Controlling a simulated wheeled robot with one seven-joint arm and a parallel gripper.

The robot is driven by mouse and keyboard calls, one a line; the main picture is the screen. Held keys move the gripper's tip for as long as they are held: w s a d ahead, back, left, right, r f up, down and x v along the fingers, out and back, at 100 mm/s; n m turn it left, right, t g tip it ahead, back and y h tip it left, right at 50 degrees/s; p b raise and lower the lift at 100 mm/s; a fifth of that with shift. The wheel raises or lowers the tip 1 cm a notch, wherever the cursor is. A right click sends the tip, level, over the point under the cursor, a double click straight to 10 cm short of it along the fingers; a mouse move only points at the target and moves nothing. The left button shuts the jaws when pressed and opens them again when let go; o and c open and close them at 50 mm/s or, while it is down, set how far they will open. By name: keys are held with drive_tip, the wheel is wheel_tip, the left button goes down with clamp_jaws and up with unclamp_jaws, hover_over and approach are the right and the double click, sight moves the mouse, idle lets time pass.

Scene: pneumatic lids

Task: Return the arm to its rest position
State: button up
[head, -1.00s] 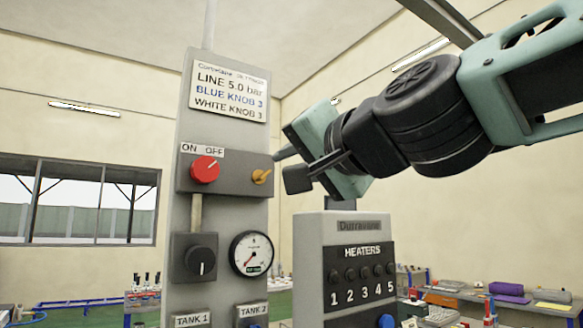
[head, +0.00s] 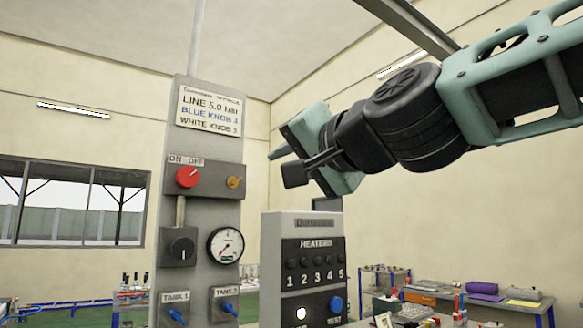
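My arm reaches in from the upper right of the head view, and my gripper (head: 284,163) points left at its end. Its two dark fingers stand apart with nothing between them. It hangs in the air against the wall, right of the grey control panel (head: 209,110) and above the heater box (head: 279,240). In the picture there is a gap between the fingertips and the panel's edge.
A cluttered bench (head: 460,297) stands at the right. A window (head: 70,202) is at the left.

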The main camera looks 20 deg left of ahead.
drive_tip(key=s+d+f+n+g+h, duration=0.1)
drive_tip(key=s+d+f+g+h, duration=0.1)
drive_tip(key=f, duration=0.7)
drive_tip(key=s+d+f+n+g+h, duration=0.2)
drive_tip(key=f, duration=0.7)
drive_tip(key=s+d+f+n+g+h, duration=0.1)
drive_tip(key=d+f+g, duration=0.1)
drive_tip(key=f, duration=0.7)
drive_tip(key=s+d+f+n+g+h, duration=0.1)
drive_tip(key=s+d+f+g+h, duration=0.1)
drive_tip(key=s+d+f+h, duration=0.2)
drive_tip(key=s+d+f+n+g+h+b, duration=0.1)
drive_tip(key=s+d+f+n+g+h, duration=0.1)
drive_tip(key=s+d+f, duration=0.9)
drive_tip(key=d+f+g+h, duration=0.1)
drive_tip(key=d+f+h, duration=0.1)
drive_tip(key=d+f, duration=0.4)
drive_tip(key=shift+g, duration=0.3)
drive_tip(key=shift+s, duration=0.1)
